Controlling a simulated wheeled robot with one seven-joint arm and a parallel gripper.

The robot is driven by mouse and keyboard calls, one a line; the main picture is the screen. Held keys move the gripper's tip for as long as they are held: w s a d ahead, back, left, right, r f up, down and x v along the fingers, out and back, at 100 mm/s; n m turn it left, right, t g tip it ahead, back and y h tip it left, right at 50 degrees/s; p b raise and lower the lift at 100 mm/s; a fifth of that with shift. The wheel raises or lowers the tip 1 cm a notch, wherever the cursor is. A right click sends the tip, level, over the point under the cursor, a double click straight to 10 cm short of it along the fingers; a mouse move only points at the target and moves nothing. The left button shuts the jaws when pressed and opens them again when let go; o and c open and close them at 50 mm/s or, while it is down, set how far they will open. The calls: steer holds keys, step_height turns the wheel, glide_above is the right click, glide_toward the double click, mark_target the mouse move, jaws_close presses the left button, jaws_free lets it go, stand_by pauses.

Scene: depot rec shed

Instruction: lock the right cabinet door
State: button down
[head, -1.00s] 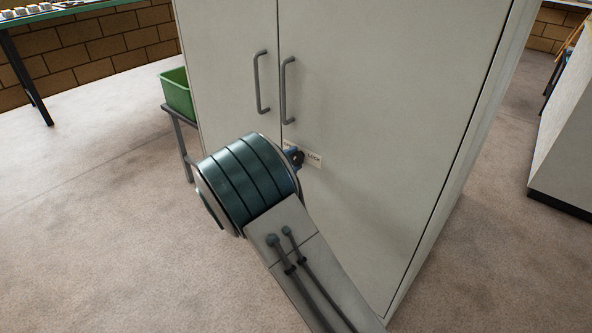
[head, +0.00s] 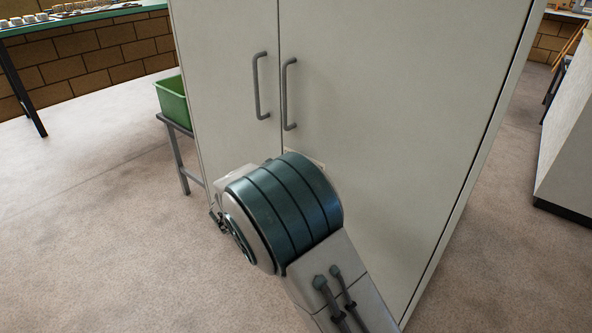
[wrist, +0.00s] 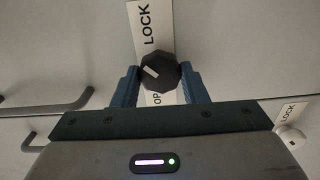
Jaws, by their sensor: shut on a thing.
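The right cabinet door (head: 400,100) is pale grey and looks closed, flush beside the left door (head: 225,90). In the wrist view a black faceted knob (wrist: 168,77) sits on a white label strip (wrist: 147,28) reading LOCK at one end and "OP" at the other, the rest hidden. The knob's white mark slants across the left part of its face, between the two words. My gripper (wrist: 159,72) has its blue fingers on either side of the knob and is shut on it. In the head view my arm hides the gripper and knob.
Two bar handles (head: 289,95) (head: 260,85) flank the door seam. A white round knob (wrist: 290,137) with another LOCK label is at the wrist view's right edge. A green bin (head: 173,100) on a stand is left of the cabinet. Open floor (head: 90,200) lies left.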

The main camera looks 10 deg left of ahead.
steer(key=c, duration=0.9)
jaws_free()
steer(key=shift+o, duration=0.2)
steer(key=shift+s, duration=0.1)
steer(key=p+v, duration=0.4)
steer(key=v, duration=0.9)
steer(key=shift+s, duration=0.3)
steer(key=shift+a, duration=0.1)
